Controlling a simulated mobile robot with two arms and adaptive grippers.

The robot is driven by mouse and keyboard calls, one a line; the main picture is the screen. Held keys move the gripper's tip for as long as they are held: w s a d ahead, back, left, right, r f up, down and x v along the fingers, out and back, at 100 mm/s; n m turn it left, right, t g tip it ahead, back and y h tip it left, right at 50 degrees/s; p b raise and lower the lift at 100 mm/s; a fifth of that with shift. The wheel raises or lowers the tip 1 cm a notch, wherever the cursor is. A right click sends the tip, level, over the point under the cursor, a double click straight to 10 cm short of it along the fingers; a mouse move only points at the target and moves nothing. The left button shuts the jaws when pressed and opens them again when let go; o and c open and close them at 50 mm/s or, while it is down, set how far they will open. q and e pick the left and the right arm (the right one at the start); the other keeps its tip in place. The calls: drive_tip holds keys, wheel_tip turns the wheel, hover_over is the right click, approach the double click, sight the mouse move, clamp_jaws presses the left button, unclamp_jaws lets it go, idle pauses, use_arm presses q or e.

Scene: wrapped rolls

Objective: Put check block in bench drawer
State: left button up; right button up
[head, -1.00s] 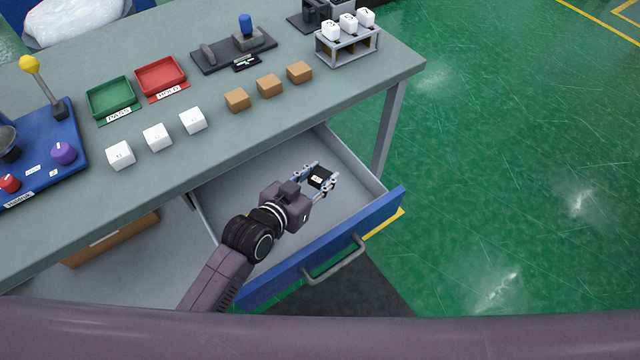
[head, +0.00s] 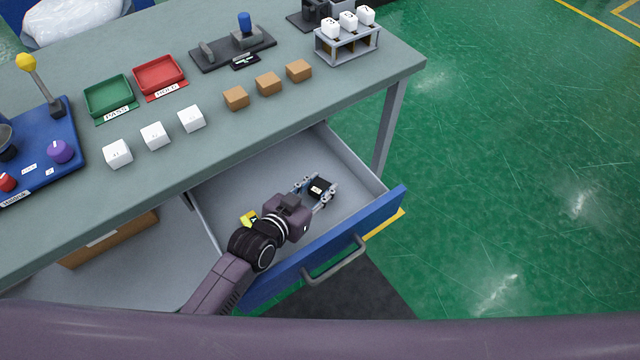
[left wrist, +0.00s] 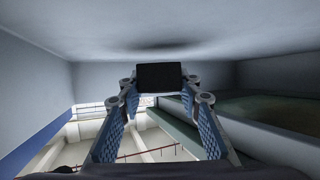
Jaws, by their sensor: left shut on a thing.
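The check block (head: 320,186) is a small black block with a white mark on top. My left gripper (head: 317,190) is shut on it inside the bench drawer (head: 378,222), which is pulled open and has a blue front and grey inside. In the left wrist view the dark block (left wrist: 160,76) sits between the blue-padded fingertips (left wrist: 160,82), with a dark shadow on the drawer surface beside it. I cannot tell whether the block touches the drawer floor. My right gripper is not in view.
A yellow item (head: 249,218) shows beside my wrist. The bench top (head: 230,140) holds white blocks (head: 153,136), brown blocks (head: 268,83), a green tray (head: 108,97), a red tray (head: 158,75) and a rack (head: 347,49). The drawer floor around the block looks clear.

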use_arm(q)
drive_tip(key=o, duration=1.2)
drive_tip(key=shift+c, duration=0.2)
drive_tip(key=shift+r, duration=0.35)
drive_tip(key=p+v, duration=0.1)
drive_tip(key=v, duration=1.1)
drive_tip(key=shift+r, duration=0.2)
